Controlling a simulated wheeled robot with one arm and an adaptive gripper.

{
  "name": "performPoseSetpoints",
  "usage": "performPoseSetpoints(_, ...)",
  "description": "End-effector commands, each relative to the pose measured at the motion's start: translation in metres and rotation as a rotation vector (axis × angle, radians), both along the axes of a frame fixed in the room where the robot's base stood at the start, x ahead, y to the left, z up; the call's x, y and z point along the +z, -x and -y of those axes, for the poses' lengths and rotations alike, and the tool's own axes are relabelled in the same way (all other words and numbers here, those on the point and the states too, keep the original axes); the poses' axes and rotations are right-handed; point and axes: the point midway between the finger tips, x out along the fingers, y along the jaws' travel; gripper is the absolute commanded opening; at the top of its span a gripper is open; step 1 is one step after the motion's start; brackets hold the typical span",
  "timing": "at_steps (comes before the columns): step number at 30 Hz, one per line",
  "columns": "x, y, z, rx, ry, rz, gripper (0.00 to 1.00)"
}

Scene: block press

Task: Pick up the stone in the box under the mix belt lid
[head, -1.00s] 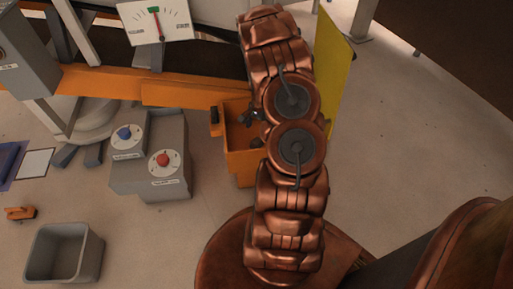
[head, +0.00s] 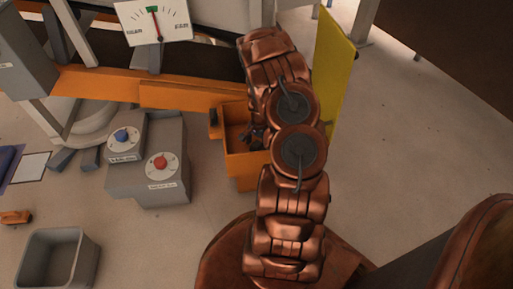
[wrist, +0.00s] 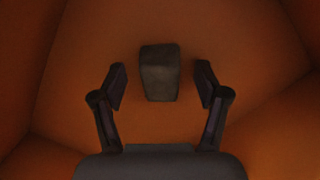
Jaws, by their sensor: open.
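The stone (wrist: 159,73) is a small dark grey block in the wrist view, lying on the orange floor of the box. My gripper (wrist: 160,85) is open, with one finger on each side of the stone and a visible gap on both sides. I cannot tell how far above the floor the fingertips are. In the head view the orange box (head: 244,172) stands at the end of the orange belt frame (head: 180,95). My gripper (head: 252,138) reaches into the box there, partly hidden by my arm. The stone is hidden in the head view.
A yellow panel (head: 332,75) stands upright right of the box. A grey control box with a blue knob (head: 122,135) and a red knob (head: 160,162) stands to the left. A grey bin (head: 57,260) is at lower left. A dial gauge (head: 153,20) is above the belt.

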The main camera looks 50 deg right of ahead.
Motion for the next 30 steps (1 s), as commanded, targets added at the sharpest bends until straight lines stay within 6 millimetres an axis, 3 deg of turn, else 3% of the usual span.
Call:
performPoseSetpoints(2,0.0005,0.0000,0.0001,0.000,0.000,0.000,0.73)
performPoseSetpoints(22,0.0005,0.0000,0.0001,0.000,0.000,0.000,0.03)
performPoseSetpoints(30,0.0017,0.0000,0.0001,0.000,0.000,0.000,0.02)
